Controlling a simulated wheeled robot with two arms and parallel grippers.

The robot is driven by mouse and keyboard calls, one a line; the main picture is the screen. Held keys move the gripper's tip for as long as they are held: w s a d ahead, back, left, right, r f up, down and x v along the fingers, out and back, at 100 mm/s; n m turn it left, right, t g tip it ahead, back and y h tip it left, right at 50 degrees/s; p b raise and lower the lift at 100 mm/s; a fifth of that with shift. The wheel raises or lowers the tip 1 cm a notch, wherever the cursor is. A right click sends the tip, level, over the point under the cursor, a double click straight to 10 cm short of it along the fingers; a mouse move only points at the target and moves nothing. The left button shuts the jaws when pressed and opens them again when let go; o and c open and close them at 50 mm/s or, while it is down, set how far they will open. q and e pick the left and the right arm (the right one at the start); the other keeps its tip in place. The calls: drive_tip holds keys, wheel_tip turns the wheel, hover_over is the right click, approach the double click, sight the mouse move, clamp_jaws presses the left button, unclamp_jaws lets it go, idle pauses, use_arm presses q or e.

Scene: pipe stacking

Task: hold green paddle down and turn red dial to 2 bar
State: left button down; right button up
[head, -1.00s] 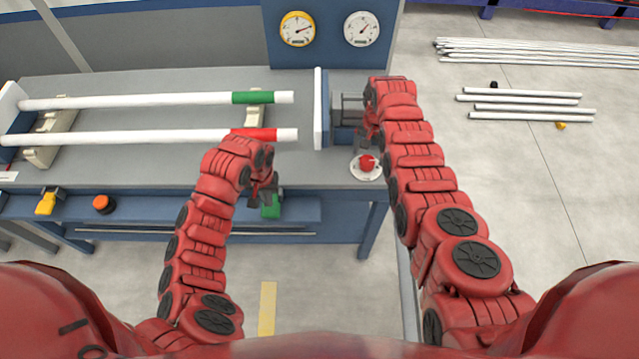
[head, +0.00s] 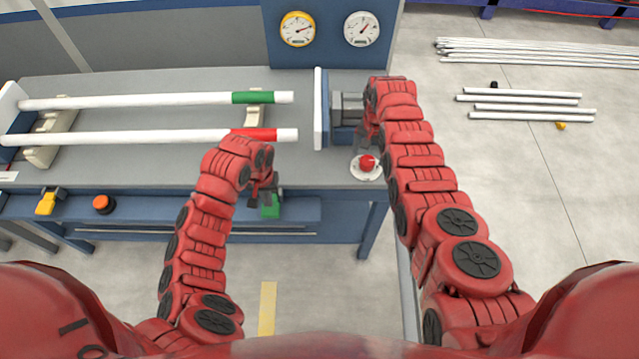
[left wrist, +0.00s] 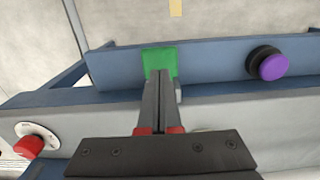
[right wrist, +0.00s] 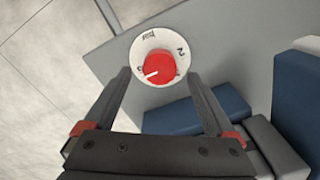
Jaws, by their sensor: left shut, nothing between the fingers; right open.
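The green paddle (head: 270,208) is on the blue front rail of the bench; it also shows in the left wrist view (left wrist: 160,62). My left gripper (left wrist: 162,76) is shut and empty, its fingertips at the paddle and seeming to touch it. The red dial (right wrist: 160,68) sits on a white marked disc (right wrist: 145,46); it also shows in the head view (head: 367,163). Its white pointer line points lower left, near the leftmost mark, away from the "2". My right gripper (right wrist: 158,76) is open, with one finger on each side of the dial. Contact there cannot be told.
Two white pipes, one with a green band (head: 253,97) and one with a red band (head: 255,134), lie on cream supports. A white plate (head: 318,108) stands right of them. Two gauges (head: 298,29) (head: 361,29) hang behind. An orange button (head: 104,204) and yellow paddle (head: 48,200) sit left.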

sight(270, 210)
use_arm(q)
drive_tip(key=shift+f, duration=0.1)
idle(0.4)
drive_tip(key=shift+f, duration=2.55)
drive_tip(key=shift+s, duration=0.15)
use_arm(e)
drive_tip(key=m, duration=0.5)
drive_tip(key=shift+s+m, duration=0.1)
drive_tip(key=shift+m, duration=0.3)
clamp_jaws()
idle(0.5)
unclamp_jaws()
idle(0.5)
